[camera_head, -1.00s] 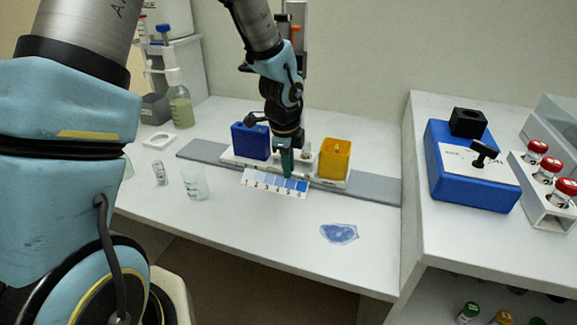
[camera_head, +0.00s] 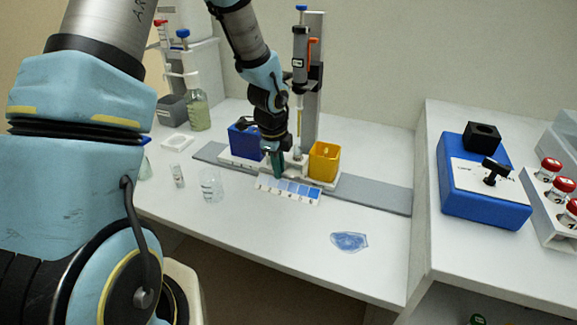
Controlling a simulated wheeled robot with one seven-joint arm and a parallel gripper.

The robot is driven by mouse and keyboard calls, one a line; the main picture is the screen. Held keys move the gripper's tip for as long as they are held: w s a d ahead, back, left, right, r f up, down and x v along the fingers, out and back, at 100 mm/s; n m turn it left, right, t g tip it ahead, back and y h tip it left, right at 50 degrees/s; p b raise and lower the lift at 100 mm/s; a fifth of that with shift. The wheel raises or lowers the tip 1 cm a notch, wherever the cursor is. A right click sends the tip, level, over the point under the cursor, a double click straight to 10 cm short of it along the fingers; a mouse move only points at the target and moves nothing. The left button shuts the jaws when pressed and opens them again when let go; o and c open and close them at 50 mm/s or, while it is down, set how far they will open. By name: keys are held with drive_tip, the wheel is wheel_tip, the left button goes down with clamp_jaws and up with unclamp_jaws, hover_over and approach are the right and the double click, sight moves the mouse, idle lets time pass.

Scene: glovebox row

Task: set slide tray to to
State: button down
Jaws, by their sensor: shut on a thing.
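The slide tray (camera_head: 314,182) is a white carriage on a grey rail (camera_head: 375,198) on the bench. It carries a blue box (camera_head: 243,142) at its left and a yellow open box (camera_head: 324,160) at its right. A scale strip (camera_head: 289,190) in shades of blue lies in front of the tray; its marks are too small to read well now. My gripper (camera_head: 277,165) points down with teal fingers at the tray's front edge, between the two boxes, above the strip's left half. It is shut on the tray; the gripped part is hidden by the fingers.
A syringe (camera_head: 300,62) on a grey post stands behind the tray. A beaker (camera_head: 211,185) and a vial (camera_head: 177,176) stand front left. A blue patch (camera_head: 349,241) lies at the front right. A blue device (camera_head: 485,182) sits on the right bench. The rail's right end is bare.

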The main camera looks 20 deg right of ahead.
drive_tip(key=c, duration=0.9)
unclamp_jaws()
drive_tip(key=r, duration=0.3)
drive_tip(key=s+a+r, duration=0.1)
drive_tip(key=r, duration=0.6)
drive_tip(key=shift+s+a+r, duration=0.15)
drive_tip(key=shift+s+r, duration=0.1)
drive_tip(key=shift+r, duration=0.05)
drive_tip(key=s+a+n, duration=0.2)
drive_tip(key=a+n, duration=0.6)
drive_tip(key=s+a+r+n, duration=0.1)
drive_tip(key=s+a+n, duration=0.1)
drive_tip(key=a+n, duration=0.7)
drive_tip(key=s+a+r+n+y, duration=0.1)
drive_tip(key=s+a+n, duration=0.1)
drive_tip(key=a+n, duration=0.6)
drive_tip(key=shift+s+a+r, duration=0.15)
drive_tip(key=shift+a+r, duration=0.1)
drive_tip(key=shift+a, duration=0.1)
